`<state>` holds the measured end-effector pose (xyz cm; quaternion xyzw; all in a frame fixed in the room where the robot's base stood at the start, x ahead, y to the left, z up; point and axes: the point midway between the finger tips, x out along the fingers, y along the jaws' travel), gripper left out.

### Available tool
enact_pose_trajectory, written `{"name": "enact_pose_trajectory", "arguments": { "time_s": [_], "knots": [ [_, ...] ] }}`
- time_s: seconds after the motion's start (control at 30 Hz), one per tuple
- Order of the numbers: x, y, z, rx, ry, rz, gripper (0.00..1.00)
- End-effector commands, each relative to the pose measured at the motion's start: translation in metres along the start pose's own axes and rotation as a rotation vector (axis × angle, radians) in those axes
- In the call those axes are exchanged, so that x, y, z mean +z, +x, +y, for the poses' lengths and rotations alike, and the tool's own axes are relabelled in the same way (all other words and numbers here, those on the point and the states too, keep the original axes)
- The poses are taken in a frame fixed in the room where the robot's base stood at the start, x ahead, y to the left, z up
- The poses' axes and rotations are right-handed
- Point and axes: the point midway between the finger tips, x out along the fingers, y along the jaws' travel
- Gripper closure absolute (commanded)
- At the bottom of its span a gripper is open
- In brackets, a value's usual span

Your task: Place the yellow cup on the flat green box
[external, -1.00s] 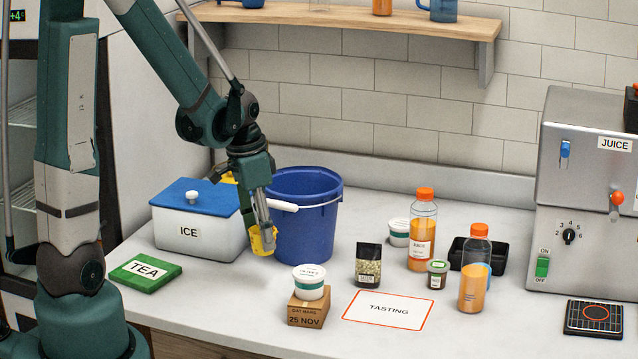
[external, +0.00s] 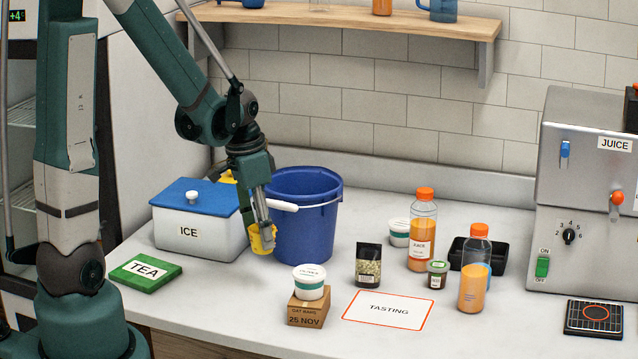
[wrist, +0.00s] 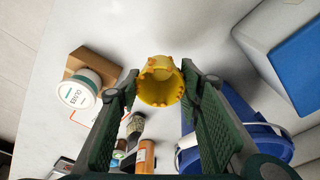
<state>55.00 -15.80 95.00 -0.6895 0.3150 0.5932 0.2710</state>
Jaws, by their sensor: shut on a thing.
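The yellow cup (external: 262,239) is in my gripper (external: 264,228), held between the ice box and the blue bucket. In the wrist view the cup (wrist: 160,82) sits between the two fingertips of my gripper (wrist: 159,84), with its opening partly facing the camera. In the external view a finger hides part of the cup, and I cannot tell its exact height above the counter. The flat green box (external: 145,273), labelled TEA, lies at the counter's left front, left of my gripper. Its top is bare apart from the label.
A white ice box (external: 200,236) with a blue lid stands between the green box and my gripper, further back. The blue bucket (external: 303,236) is just right of my gripper. A carton (external: 308,312) with a white tub (external: 309,283) on it stands in front. Bottles stand at right.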

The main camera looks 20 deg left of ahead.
Motion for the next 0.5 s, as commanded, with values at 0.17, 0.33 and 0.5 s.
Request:
{"name": "enact_pose_trajectory", "arguments": {
  "time_s": [0.17,0.33,0.5],
  "knots": [
    [0.008,-0.002,-0.008,-0.004,-0.028,0.0,0.76],
    [0.023,-0.006,-0.024,-0.013,-0.086,-0.001,0.76],
    [0.045,-0.012,-0.044,-0.025,-0.167,-0.001,0.76]
  ]
}}
